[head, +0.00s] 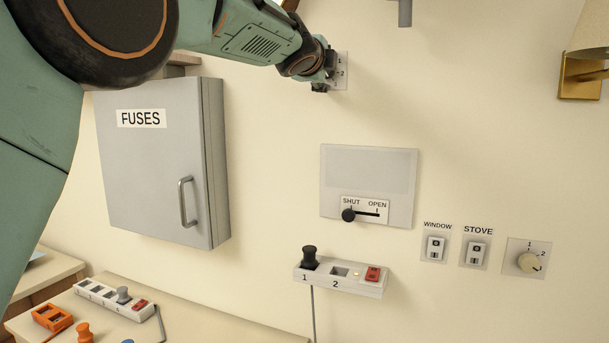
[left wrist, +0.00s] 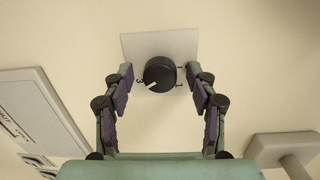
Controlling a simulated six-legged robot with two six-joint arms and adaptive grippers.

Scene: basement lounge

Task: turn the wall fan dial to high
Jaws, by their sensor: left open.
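A black round dial (left wrist: 160,74) with a white pointer mark sits on a pale square plate (left wrist: 134,48) on the wall. In the left wrist view the mark points to the lower left; small numerals show beside the dial, too small to read surely. In the head view the plate (head: 342,76) shows numerals near its right side, and my gripper hides the dial. My left gripper (head: 327,72) is open, its fingers either side of the dial, with gaps visible between them and it. No label names a fan. My right gripper is out of view.
A grey FUSES cabinet (head: 155,160) juts out at left.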

